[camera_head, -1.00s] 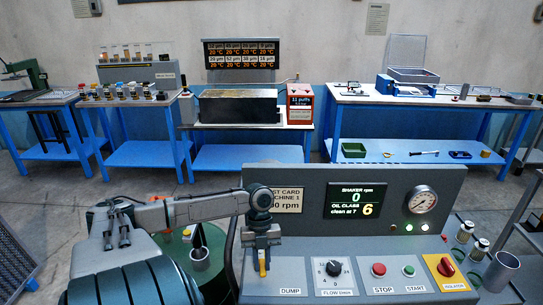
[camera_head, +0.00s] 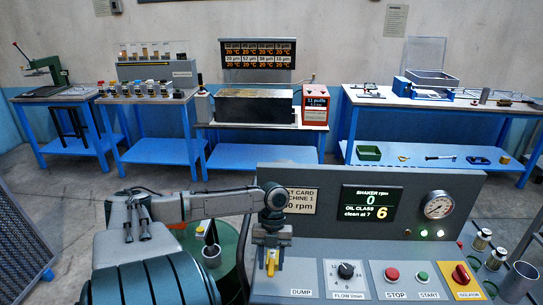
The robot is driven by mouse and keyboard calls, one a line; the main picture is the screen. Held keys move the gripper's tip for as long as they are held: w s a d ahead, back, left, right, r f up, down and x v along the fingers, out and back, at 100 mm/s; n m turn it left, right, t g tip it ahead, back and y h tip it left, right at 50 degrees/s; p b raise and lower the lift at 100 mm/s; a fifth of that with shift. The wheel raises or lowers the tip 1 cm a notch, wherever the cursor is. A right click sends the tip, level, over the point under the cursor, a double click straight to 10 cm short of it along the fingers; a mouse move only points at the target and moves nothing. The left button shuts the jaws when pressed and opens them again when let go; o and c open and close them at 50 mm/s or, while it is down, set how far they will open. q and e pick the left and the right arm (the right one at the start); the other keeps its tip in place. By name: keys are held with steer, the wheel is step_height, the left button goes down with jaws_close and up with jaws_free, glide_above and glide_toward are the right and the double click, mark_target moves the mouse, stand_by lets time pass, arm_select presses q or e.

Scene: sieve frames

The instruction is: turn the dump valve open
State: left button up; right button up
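The control panel (camera_head: 478,200) stands at the front. A small yellow handle (camera_head: 271,263), apparently the dump valve's, is at its left end, just left of the DUMP label (camera_head: 301,292). My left arm comes in from the left, and my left gripper (camera_head: 269,250) points down right at this handle. Its fingers hide the handle's upper part and base. I cannot tell whether they are closed on it or only around it. The handle's long side looks roughly in line with my view. My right gripper is not in view.
Right of the handle are a flow knob (camera_head: 346,270), a red stop button (camera_head: 392,275), a green start button (camera_head: 423,276) and a red-yellow isolator (camera_head: 461,274). The display (camera_head: 368,205) reads shaker 0 rpm, oil class 6. Blue benches (camera_head: 440,175) line the wall.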

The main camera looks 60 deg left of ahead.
arm_select(q)
steer(key=shift+w+a+r+p, duration=0.1)
steer(key=shift+r+p, duration=0.25)
steer(key=shift+r, duration=0.05)
steer(key=p+v, duration=0.3)
steer(key=v, duration=0.3)
steer(key=shift+r+p, duration=0.3)
steer(key=shift+p, duration=0.1)
steer(key=shift+w+a, duration=0.1)
steer(key=shift+a, duration=0.1)
steer(key=shift+f, duration=0.1)
